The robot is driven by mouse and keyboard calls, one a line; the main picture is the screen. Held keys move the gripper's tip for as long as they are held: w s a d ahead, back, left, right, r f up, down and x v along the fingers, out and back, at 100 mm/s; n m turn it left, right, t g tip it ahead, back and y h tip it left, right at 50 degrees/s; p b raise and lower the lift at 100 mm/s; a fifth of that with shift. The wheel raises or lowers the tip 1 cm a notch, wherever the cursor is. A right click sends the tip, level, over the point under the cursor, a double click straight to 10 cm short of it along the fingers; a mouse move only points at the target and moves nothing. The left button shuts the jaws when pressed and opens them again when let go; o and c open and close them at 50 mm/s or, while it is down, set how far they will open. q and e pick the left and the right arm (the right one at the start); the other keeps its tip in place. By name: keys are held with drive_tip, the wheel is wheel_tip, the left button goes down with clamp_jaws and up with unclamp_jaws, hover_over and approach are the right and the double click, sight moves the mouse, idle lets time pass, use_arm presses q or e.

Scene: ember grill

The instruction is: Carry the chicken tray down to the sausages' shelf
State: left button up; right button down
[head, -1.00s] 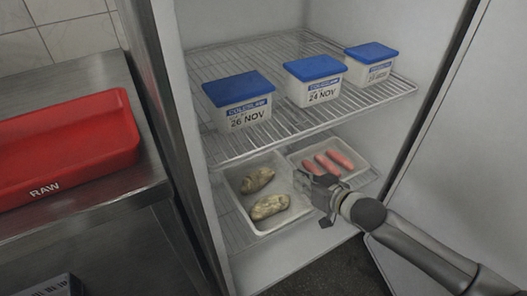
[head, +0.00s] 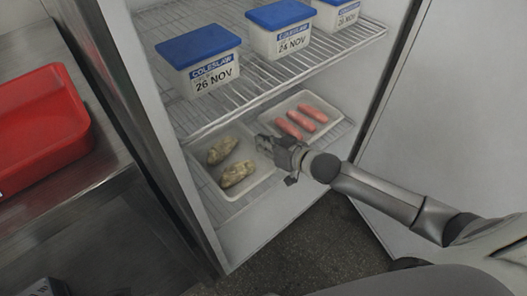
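A white tray (head: 240,187) with two pale, speckled pieces, seemingly the chicken (head: 237,174), sits at the left of the fridge's lower level. A white tray with three pink sausages (head: 301,121) sits to its right and farther back, seemingly on the same lower shelf (head: 207,194). My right gripper (head: 264,146) reaches in from the right, at the right rim of the chicken tray and in front of the sausages' tray. It hides part of both rims. Whether its fingers are apart or touch the rim is unclear. My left gripper is not in view.
The upper wire shelf (head: 272,88) holds three blue-lidded coleslaw tubs (head: 202,62) above the trays. The fridge's left wall (head: 150,120) and the open door (head: 450,120) flank the opening. A red tray (head: 40,130) lies on the steel counter (head: 90,180).

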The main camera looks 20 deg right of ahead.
drive_tip(key=shift+f+b, duration=0.5)
drive_tip(key=shift+f, duration=1.2)
drive_tip(key=c, duration=1.6)
unclamp_jaws()
drive_tip(key=shift+c, duration=0.2)
